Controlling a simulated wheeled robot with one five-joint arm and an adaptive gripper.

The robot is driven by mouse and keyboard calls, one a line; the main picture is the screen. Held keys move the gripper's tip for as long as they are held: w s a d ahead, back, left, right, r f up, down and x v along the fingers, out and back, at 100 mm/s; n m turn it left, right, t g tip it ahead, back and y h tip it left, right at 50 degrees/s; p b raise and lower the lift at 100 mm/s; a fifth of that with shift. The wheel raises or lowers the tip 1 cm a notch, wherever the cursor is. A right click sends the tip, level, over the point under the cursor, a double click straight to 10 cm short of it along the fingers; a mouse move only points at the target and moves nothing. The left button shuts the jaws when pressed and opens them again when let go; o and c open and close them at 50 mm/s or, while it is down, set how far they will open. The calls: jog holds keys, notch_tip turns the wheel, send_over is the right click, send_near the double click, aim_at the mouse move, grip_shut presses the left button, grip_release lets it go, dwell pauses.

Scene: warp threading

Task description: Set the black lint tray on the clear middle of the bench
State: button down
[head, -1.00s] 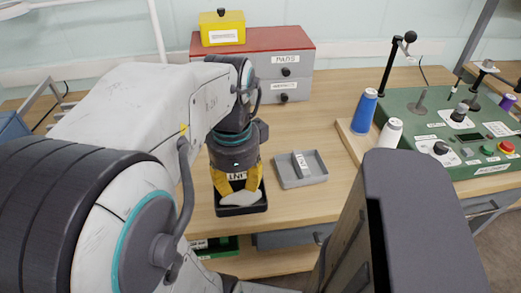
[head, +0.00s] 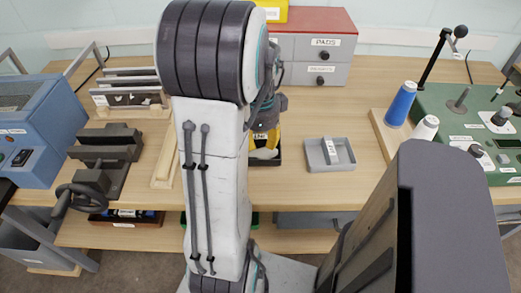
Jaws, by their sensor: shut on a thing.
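The black lint tray (head: 266,162) is near the front of the bench, left of the grey tray, with pale lint in it. Its left part is hidden behind my arm. My gripper (head: 268,141) shows only partly, as yellow fingers pointing down at the tray; it is shut on the tray. I cannot tell whether the tray touches the bench. The wooden bench (head: 352,125) has bare wood around and behind the grey tray.
A grey tray (head: 318,155) lies just right of the black one. Blue (head: 400,104) and white cones (head: 425,128) stand on a wooden board at right, beside a green control panel (head: 470,130). A grey drawer unit (head: 325,73) stands behind. A dark vise (head: 104,150) is at left.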

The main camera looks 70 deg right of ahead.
aim_at(260, 148)
jog(key=shift+f, duration=2.05)
jog(key=c, duration=1)
grip_release()
jog(key=r, duration=1.1)
jog(key=shift+a+r, duration=0.2)
jog(key=shift+r, duration=0.35)
